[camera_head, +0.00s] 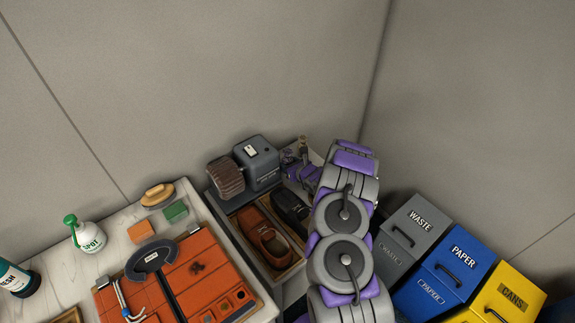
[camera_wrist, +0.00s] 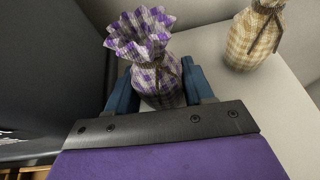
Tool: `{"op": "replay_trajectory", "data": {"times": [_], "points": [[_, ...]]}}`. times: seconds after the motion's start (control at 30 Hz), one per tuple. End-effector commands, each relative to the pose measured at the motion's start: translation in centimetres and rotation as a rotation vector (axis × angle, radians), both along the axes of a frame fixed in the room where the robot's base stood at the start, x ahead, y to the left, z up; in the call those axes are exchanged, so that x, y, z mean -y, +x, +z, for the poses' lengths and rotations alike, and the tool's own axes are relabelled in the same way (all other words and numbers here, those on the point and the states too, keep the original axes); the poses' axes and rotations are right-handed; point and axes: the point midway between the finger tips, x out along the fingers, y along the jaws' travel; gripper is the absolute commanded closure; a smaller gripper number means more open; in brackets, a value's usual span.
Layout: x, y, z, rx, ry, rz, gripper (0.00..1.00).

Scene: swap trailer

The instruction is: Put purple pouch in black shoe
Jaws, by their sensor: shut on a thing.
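The purple checkered pouch (camera_wrist: 146,45), tied at its neck with a dark cord, stands upright in the wrist view. My gripper (camera_wrist: 158,84) is shut on its lower body, with one blue finger on each side. The pouch is over or on a pale surface; I cannot tell whether it touches. In the head view, my gripper (camera_head: 300,172) is at the far end of my arm, right of the grey machine. The black shoe (camera_head: 291,208) lies in a wooden tray beside a brown shoe, left of my arm. The shoe is not clearly seen in the wrist view.
A beige checkered pouch (camera_wrist: 250,42) stands right of the purple one. A grey machine with a brown brush roller (camera_head: 226,178) stands behind the shoes. The brown shoe (camera_head: 268,245) is left of the black one. Waste, paper and cans bins (camera_head: 415,235) stand right of my arm.

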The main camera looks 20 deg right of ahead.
Motion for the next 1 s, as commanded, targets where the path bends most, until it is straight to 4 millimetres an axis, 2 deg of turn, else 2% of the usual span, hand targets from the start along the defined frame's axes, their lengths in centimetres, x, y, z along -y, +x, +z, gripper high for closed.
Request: {"op": "replay_trajectory", "data": {"times": [0.23, 0.27, 0.5, 0.8, 1.0], "points": [[0.0, 0.0, 0.0, 0.000, 0.001, -0.001, 0.78], [0.0, 0.0, -0.1, 0.000, 0.001, -0.001, 0.47], [0.1, 0.0, 0.0, 0.000, 0.001, -0.001, 0.24], [0.1, -0.1, 0.2, 0.000, 0.001, -0.001, 0.23], [0.7, -1.8, 1.2, 0.000, 0.001, -0.005, 0.23]]}}
